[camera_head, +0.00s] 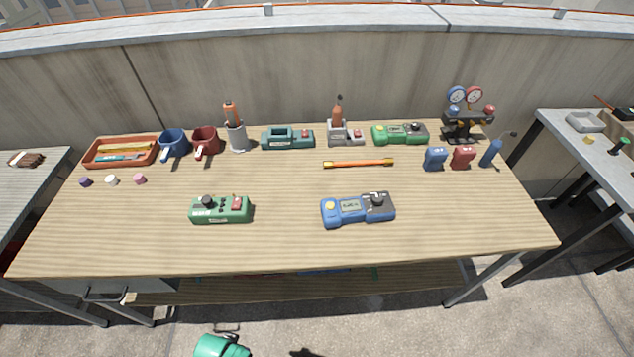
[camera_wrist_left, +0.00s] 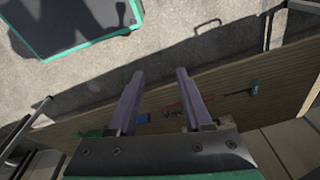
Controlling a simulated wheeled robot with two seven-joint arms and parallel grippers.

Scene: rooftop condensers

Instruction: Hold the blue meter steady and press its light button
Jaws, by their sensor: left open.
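The blue meter (camera_head: 358,209) lies on the wooden workbench (camera_head: 285,245), right of centre near the front edge. It has a yellow round part at its left end, a small display in the middle and a dark block with a black knob at its right end. Which part is the light button is too small to tell. My left gripper (camera_wrist_left: 160,75) shows in the left wrist view, its two fingers apart with nothing between them. It is away from the meter, which I cannot make out in that view. My right gripper is not in view.
A green device (camera_head: 221,210) lies left of the meter. An orange rod (camera_head: 358,163) lies behind it. Mugs, a tray, more devices and a gauge stand (camera_head: 467,125) line the back. The bench around the meter is clear. In the wrist view a wooden board (camera_wrist_left: 225,90) carries small tools.

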